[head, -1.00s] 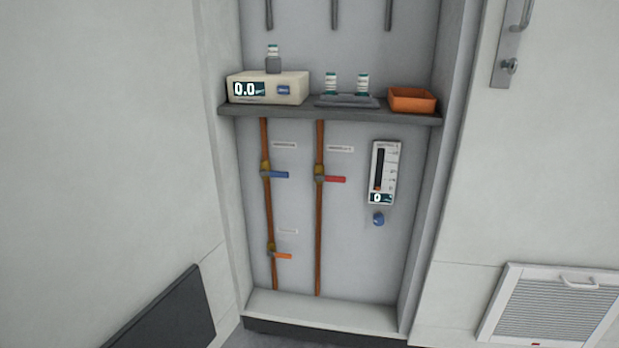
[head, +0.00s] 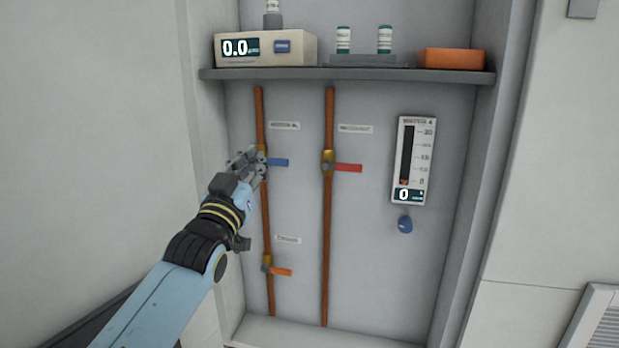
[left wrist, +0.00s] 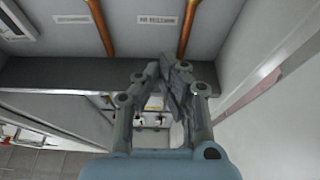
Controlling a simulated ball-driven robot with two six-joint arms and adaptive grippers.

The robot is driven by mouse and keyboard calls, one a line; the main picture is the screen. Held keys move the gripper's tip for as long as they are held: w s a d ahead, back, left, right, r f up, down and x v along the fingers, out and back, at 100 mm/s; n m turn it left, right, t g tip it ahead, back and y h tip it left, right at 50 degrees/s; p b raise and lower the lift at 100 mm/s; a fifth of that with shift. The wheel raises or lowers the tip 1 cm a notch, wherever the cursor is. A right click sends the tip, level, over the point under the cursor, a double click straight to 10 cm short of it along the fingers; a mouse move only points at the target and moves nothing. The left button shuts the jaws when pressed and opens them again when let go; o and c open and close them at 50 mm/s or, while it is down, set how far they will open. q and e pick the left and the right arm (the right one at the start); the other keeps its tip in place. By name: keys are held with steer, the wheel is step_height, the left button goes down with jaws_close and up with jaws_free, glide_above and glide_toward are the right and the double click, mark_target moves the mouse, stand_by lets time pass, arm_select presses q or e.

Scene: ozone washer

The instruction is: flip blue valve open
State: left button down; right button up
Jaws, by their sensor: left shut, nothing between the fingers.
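The blue valve handle (head: 278,162) sits on the left copper pipe (head: 266,215) in the head view and points right, across the pipe. My left gripper (head: 258,158) is shut and empty, and it overlaps the valve body just left of the blue handle; I cannot tell whether it touches. In the left wrist view the shut fingers (left wrist: 172,68) show, but the blue handle does not. My right gripper is in neither current view.
A red handle (head: 348,168) is on the right pipe and an orange handle (head: 282,271) is lower on the left pipe. A gauge (head: 413,160) and blue knob (head: 405,225) are at right. The shelf (head: 350,75) juts out above.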

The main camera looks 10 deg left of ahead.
arm_select(q)
steer(key=shift+w, duration=0.15)
step_height(320, 180, up, 3)
steer(key=b, duration=0.3)
glide_above(271, 161)
steer(key=s+d, duration=0.1)
steer(key=s, duration=0.1)
step_height(271, 161, down, 4)
steer(key=b, duration=0.2)
steer(key=shift+r+b, duration=0.15)
steer(key=shift+b, duration=0.15)
arm_select(e)
steer(key=w+a+r+t, duration=0.2)
steer(key=w+r, duration=0.2)
steer(key=r, duration=0.1)
steer(key=shift+w+a+r+t+y, duration=0.3)
steer(key=shift+r, duration=0.1)
steer(key=shift+s+r, duration=0.1)
arm_select(q)
steer(key=shift+d+m+p, duration=0.1)
steer(key=shift+m+p, duration=0.45)
steer(key=shift+m, duration=0.05)
arm_select(e)
steer(key=shift+s+d+g, duration=0.15)
steer(key=shift+s+g, duration=0.2)
steer(key=shift+g, duration=0.05)
arm_select(q)
steer(key=shift+h, duration=0.4)
